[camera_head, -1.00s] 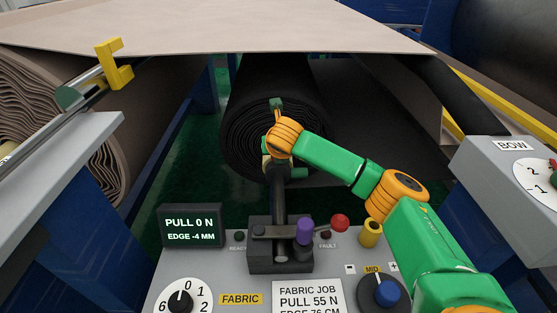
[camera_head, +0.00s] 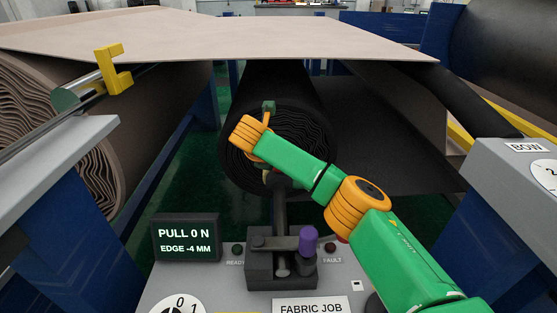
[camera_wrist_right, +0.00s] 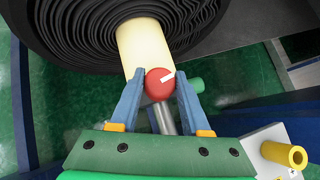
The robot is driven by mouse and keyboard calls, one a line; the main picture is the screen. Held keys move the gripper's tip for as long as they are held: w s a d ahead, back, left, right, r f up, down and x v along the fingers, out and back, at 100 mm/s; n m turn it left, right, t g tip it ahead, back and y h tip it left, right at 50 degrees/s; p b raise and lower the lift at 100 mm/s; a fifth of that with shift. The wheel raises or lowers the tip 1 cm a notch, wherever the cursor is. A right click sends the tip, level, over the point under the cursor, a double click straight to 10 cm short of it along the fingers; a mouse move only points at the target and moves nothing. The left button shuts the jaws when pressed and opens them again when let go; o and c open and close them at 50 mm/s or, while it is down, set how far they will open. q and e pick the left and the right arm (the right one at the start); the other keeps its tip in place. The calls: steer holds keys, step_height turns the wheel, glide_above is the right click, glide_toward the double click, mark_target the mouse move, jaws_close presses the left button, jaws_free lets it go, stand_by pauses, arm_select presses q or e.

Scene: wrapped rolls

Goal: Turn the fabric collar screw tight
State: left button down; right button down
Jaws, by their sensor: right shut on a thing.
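In the right wrist view, the collar screw shows as a round red knob (camera_wrist_right: 159,84) with a white mark slanting up to the right. The two blue fingers of my right gripper (camera_wrist_right: 160,88) are closed around its sides. The knob sits in front of the pale core tube (camera_wrist_right: 143,45) of the black fabric roll (camera_wrist_right: 70,30). A metal shaft (camera_wrist_right: 163,120) shows below it. In the head view, the roll (camera_head: 305,130) is behind my right arm, and my wrist hides the knob and the fingers. My left gripper is in neither current view.
A black block (camera_head: 262,272) with a purple-knobbed lever (camera_head: 308,238) stands on the grey console below the roll. A display (camera_head: 186,238) reads PULL 0 N, EDGE -4 MM.

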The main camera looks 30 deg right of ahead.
steer(key=shift+c, duration=1.9)
jaws_free()
steer(key=b+v, duration=0.2)
steer(key=v, duration=0.5)
